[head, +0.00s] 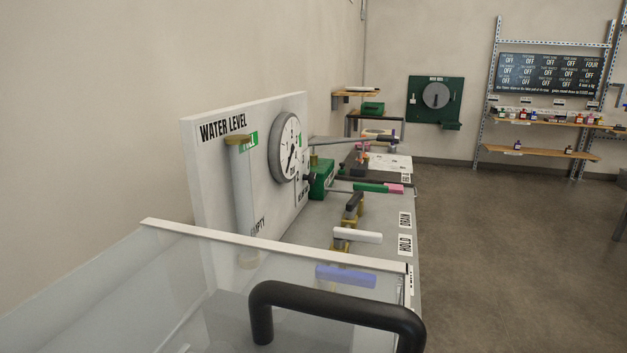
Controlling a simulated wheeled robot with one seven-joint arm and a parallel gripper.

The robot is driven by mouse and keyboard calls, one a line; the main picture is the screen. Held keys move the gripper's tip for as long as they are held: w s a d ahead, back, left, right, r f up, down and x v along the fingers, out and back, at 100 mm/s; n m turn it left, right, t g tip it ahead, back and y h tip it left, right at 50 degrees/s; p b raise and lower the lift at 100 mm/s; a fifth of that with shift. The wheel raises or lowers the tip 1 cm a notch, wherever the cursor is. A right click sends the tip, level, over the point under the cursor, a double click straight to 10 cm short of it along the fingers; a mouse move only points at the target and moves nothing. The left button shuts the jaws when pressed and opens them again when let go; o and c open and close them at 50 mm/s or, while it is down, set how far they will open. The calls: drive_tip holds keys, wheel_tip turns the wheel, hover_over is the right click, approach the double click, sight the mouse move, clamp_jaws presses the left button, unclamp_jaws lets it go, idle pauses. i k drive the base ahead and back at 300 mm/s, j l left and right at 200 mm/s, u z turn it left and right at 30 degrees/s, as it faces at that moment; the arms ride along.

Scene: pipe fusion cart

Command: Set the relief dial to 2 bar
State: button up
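No dial with a readable "relief" label shows, so I cannot tell which part is the relief dial. A round white-faced gauge (287,147) with a dark needle is mounted on the white "WATER LEVEL" board (212,160); its numbers are too small to read. A grey round dial (436,95) with a dark pointer or handle sits on a green panel (451,88) on the far wall; its label is too small to read. My gripper is not in view.
A clear-walled box or cover (200,285) with a black handle (335,304) fills the near foreground. Behind it are a white lever (358,236), a blue lever (345,275) and a green-and-pink lever (372,187) on the grey cart top. Open floor (510,260) lies right.

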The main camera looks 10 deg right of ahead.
sight(312, 176)
drive_tip(key=i+l+z, duration=0.4)
drive_tip(key=l, duration=0.15)
drive_tip(key=i+l+z, duration=0.45)
drive_tip(key=k, duration=0.1)
